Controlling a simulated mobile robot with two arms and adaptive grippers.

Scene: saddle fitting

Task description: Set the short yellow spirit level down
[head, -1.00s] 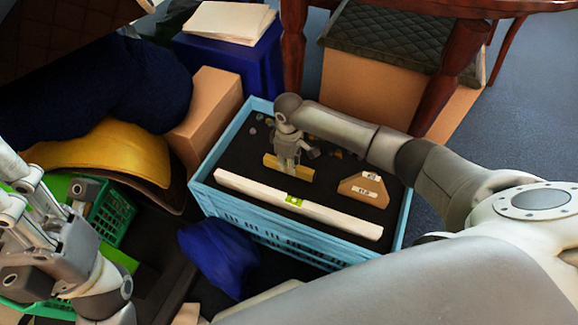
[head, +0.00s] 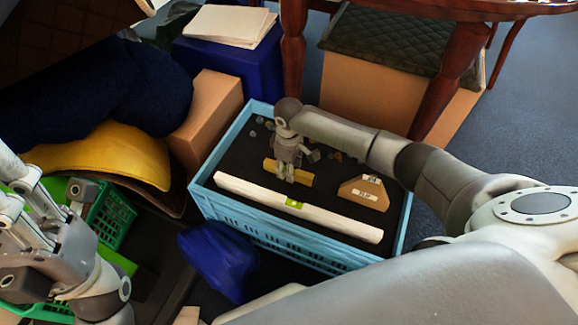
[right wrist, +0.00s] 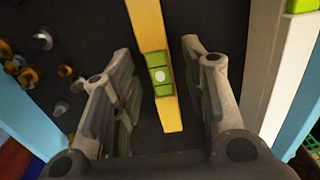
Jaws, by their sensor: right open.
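The short yellow spirit level (head: 302,178) lies on the dark bed inside the light blue crate (head: 290,238). In the right wrist view the yellow level (right wrist: 148,25), with its green vial, runs between my spread fingers, with a gap on each side. My right gripper (head: 287,178) is open above it and hides part of it in the head view; the fingers also show in the right wrist view (right wrist: 160,95). My left gripper (head: 45,235) is at the far left, away from the crate; its fingertips are not clear.
A long white level (head: 340,220) lies along the crate's near side. A wooden trapezoid block (head: 363,192) is to the right. Several small metal parts (right wrist: 42,40) lie on the bed. A cardboard box (head: 208,115), table leg (head: 440,95) and blue cloth (head: 220,262) surround the crate.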

